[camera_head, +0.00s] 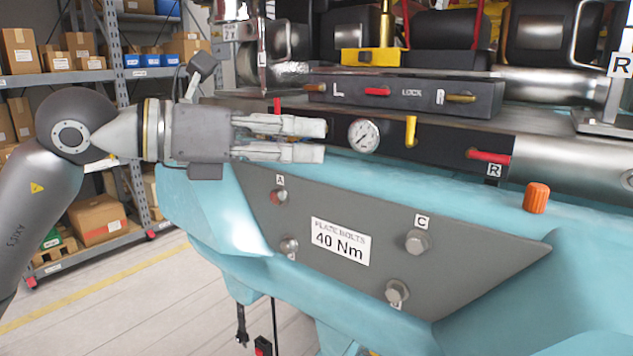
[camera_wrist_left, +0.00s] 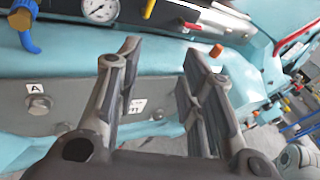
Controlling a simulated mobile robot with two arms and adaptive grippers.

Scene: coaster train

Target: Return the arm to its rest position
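My left arm comes in from the left in the head view. Its gripper (camera_head: 322,141) points right, in front of the dark panel and just above the teal body's upper edge. In the left wrist view the gripper (camera_wrist_left: 162,50) has its two fingers apart with nothing between them, so it is open and empty. Whether the fingers touch the body behind them cannot be told.
A grey plate (camera_head: 458,243) with several bolts and a "40 Nm" label is on the teal body (camera_head: 400,183). A gauge (camera_head: 363,135), coloured levers and an orange cap (camera_head: 536,198) are near the gripper. Shelves (camera_head: 60,79) with boxes stand behind at left. Open floor lies lower left.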

